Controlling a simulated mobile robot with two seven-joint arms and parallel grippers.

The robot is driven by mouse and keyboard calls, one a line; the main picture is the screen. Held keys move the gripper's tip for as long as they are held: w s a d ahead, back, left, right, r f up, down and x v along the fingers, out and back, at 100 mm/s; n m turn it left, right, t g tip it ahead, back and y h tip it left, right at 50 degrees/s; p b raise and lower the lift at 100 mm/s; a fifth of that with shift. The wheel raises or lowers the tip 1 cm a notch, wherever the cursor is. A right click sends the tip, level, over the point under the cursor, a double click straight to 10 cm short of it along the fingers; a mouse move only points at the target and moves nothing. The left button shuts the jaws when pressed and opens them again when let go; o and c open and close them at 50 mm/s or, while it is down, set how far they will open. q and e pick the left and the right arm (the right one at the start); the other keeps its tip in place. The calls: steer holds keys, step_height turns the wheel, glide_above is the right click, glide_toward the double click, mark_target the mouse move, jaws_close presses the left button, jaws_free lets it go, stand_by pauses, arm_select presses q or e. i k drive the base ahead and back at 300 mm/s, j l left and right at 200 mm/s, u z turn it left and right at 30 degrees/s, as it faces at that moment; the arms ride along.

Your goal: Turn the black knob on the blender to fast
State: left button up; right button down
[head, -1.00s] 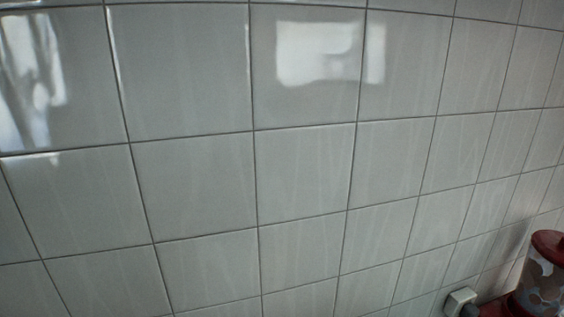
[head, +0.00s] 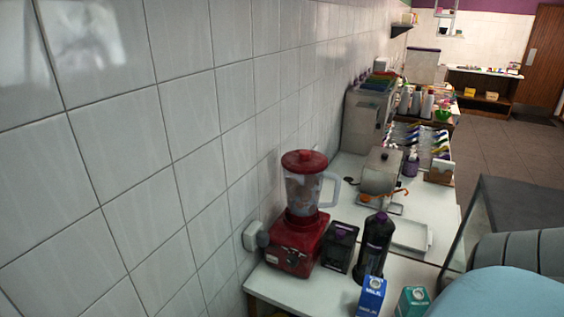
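The blender (head: 305,205) stands at the near left end of a white counter, close to the tiled wall. It has a red base, a clear jug with a handle on its right and a red lid. The jug has pieces of something in it. A small dark knob (head: 293,259) shows on the front of the red base. It is too small to tell which way it points. Neither of my grippers is in view.
A black container (head: 341,246), a dark bottle (head: 373,246), a blue carton (head: 371,297) and a teal carton (head: 412,302) stand right of the blender. A wall socket (head: 252,236) is left of it. Dispensers and cups line the counter behind. Grey floor (head: 500,150) is open at right.

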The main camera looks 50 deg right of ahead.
mark_target(291, 261)
steer(key=z, duration=1.6)
steer(key=l+u, duration=0.2)
steer(key=u, duration=0.25)
steer(key=k+l+u, duration=0.1)
steer(key=u, duration=0.4)
steer(key=k+l+u, duration=0.1)
steer(key=u, duration=0.35)
steer(key=k, duration=0.1)
